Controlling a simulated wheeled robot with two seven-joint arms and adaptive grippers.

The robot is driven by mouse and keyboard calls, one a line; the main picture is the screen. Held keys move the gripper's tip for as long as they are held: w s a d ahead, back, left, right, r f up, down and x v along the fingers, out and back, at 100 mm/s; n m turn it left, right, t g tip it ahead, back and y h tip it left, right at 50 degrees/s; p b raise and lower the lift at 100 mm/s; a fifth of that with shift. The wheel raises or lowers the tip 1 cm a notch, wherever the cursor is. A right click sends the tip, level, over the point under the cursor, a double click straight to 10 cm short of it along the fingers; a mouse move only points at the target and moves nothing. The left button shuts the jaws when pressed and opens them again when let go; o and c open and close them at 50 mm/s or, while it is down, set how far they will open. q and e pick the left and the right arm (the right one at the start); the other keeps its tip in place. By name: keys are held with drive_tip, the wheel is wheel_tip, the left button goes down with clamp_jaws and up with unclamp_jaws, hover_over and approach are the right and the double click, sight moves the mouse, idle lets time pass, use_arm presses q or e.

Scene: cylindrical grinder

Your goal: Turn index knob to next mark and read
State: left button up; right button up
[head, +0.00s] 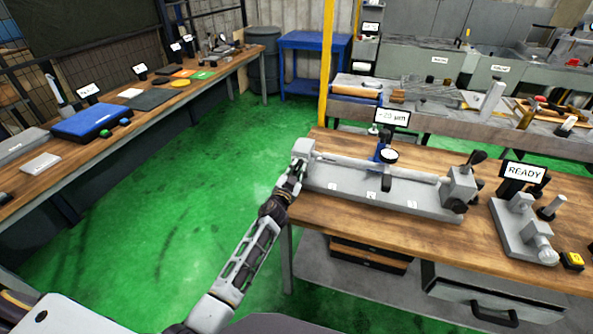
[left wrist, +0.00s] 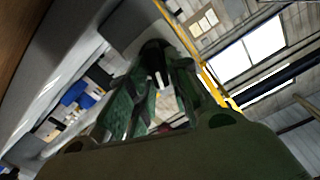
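The long grey fixture (head: 345,190) with a horizontal bar lies on the wooden bench. A dial gauge (head: 389,155) stands over the bar on a blue holder. A sign (head: 391,117) behind it appears to read "-20 µm". My left gripper (head: 297,170) is at the fixture's left end block (head: 303,148) and covers part of it. In the left wrist view, the dark fingers of my left gripper (left wrist: 157,85) flank a black knob-like part (left wrist: 155,55) with a white mark. Whether they touch it is unclear. My right gripper is not in view.
A "READY" sign (head: 525,172) stands behind a grey stand (head: 522,230) at right, with a yellow button (head: 572,260) beside it. Drawers (head: 490,295) are under the bench. Green floor (head: 200,160) is open between this bench and the left workbench (head: 100,140).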

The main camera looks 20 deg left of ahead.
use_arm(q)
drive_tip(key=shift+c, duration=1.3)
clamp_jaws()
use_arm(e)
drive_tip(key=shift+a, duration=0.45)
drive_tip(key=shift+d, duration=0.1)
use_arm(q)
drive_tip(key=shift+m, duration=0.6)
drive_tip(key=shift+d+f+m+b, duration=0.1)
drive_tip(key=shift+m+b, duration=0.3)
drive_tip(key=shift+m, duration=0.2)
drive_tip(key=m, duration=0.3)
drive_tip(key=m+b, duration=0.1)
drive_tip(key=m, duration=0.2)
drive_tip(key=shift+d+f, duration=0.2)
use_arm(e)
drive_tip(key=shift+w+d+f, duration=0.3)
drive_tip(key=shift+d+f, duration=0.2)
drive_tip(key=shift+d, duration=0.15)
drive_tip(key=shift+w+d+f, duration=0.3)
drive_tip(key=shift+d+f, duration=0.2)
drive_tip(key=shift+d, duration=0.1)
use_arm(q)
drive_tip(key=shift+m, duration=0.3)
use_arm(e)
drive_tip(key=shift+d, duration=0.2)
